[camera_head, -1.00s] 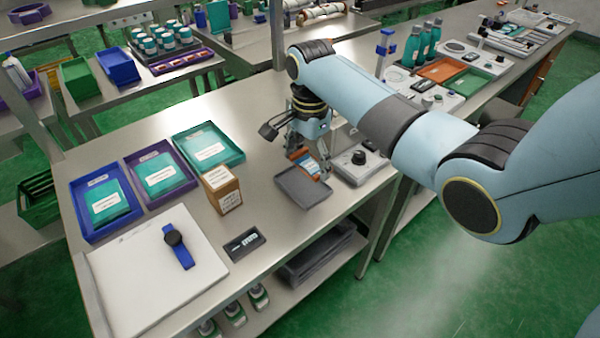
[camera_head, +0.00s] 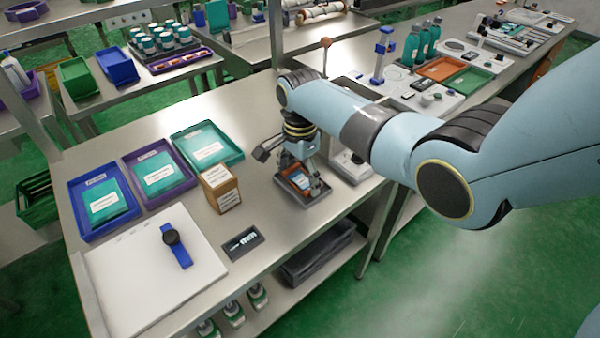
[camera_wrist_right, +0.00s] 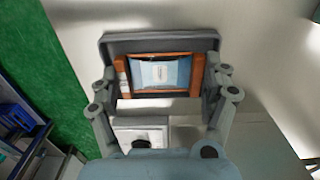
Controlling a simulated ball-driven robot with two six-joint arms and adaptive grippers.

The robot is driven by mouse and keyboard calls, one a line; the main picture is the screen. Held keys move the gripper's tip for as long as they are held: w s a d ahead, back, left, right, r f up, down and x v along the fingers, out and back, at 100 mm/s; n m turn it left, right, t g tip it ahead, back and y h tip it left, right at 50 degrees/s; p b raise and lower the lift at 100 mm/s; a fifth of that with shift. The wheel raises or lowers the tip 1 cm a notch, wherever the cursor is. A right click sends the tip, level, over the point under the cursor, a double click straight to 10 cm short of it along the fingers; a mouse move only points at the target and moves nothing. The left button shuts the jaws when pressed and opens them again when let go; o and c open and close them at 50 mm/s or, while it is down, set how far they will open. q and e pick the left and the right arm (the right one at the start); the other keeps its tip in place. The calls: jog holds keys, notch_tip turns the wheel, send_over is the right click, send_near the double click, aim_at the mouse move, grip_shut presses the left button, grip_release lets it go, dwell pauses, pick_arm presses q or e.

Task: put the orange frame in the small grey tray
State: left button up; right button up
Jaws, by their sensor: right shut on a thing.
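The orange frame (camera_wrist_right: 122,78) holds a pale blue and white piece in its middle. It also shows between my right gripper's fingers in the head view (camera_head: 296,178). My right gripper (camera_wrist_right: 160,80) is shut on the frame by its two short ends; it also shows in the head view (camera_head: 300,180). The small grey tray (camera_wrist_right: 150,40) lies right under the frame, and its rim shows in the head view (camera_head: 312,200). The frame appears within the tray's outline; I cannot tell whether it touches the floor of the tray. My left gripper does not show.
A white device with a black knob (camera_wrist_right: 140,135) stands close to the tray. A cardboard box (camera_head: 220,188) and a small black display (camera_head: 243,243) stand to the left. Blue, purple and teal trays (camera_head: 225,158) lie further left. The table's front edge is near the tray.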

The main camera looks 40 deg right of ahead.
aim_at(300, 182)
jog(key=shift+f, duration=0.3)
jog(key=o, duration=1.1)
jog(key=shift+r, duration=0.35)
notch_tip(300, 182, up, 13)
jog(key=shift+f+p, duration=0.2)
jog(key=shift+p, duration=0.35)
